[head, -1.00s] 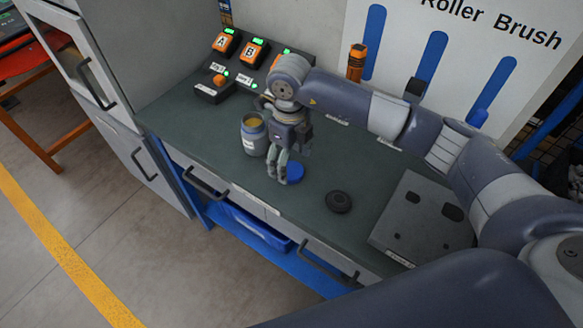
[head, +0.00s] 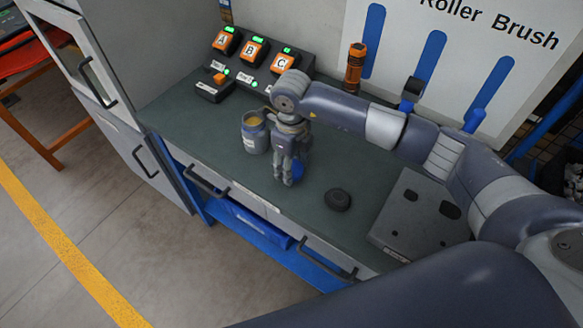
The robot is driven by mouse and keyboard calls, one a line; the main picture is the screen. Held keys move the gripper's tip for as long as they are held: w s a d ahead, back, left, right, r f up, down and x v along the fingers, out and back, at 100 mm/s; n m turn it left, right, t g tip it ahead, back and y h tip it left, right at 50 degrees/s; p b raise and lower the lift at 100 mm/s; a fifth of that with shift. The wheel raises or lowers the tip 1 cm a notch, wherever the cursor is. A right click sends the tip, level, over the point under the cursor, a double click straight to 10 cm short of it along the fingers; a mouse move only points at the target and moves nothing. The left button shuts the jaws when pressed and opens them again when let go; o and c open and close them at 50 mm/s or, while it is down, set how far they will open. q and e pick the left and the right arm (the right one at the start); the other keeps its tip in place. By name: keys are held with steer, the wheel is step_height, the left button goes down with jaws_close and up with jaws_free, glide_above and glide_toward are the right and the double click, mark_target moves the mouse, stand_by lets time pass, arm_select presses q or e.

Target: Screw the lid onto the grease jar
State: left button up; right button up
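The grease jar (head: 255,137) stands upright and open on the green worktop, with yellow grease showing at its mouth. A blue round lid (head: 299,170) lies on the worktop to the jar's right, mostly hidden behind my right gripper. My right gripper (head: 284,182) points down, just right of the jar and in front of the lid. Its fingers look close together from this angle, and I cannot tell whether they are open or shut. I see no contact with the lid for certain. My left gripper is out of view.
A black round disc (head: 337,200) lies right of the gripper. A grey box with dark slots (head: 418,215) stands further right. Chargers marked A, B and C (head: 252,52) are at the back, near an orange flashlight (head: 355,67). The worktop's front left is clear.

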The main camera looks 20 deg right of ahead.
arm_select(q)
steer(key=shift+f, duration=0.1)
arm_select(e)
steer(key=shift+r, duration=0.15)
steer(key=shift+r, duration=0.25)
steer(key=r+b, duration=0.2)
steer(key=shift+s+a+r, duration=0.2)
steer(key=shift+a+r, duration=0.1)
steer(key=shift+a, duration=0.05)
arm_select(q)
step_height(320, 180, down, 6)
steer(key=b, duration=0.4)
arm_select(e)
steer(key=s+a+r, duration=0.1)
steer(key=s+a, duration=0.7)
steer(key=a, duration=0.4)
steer(key=shift+s+a+r, duration=0.2)
steer(key=shift+a+r, duration=0.1)
steer(key=shift+a, duration=0.05)
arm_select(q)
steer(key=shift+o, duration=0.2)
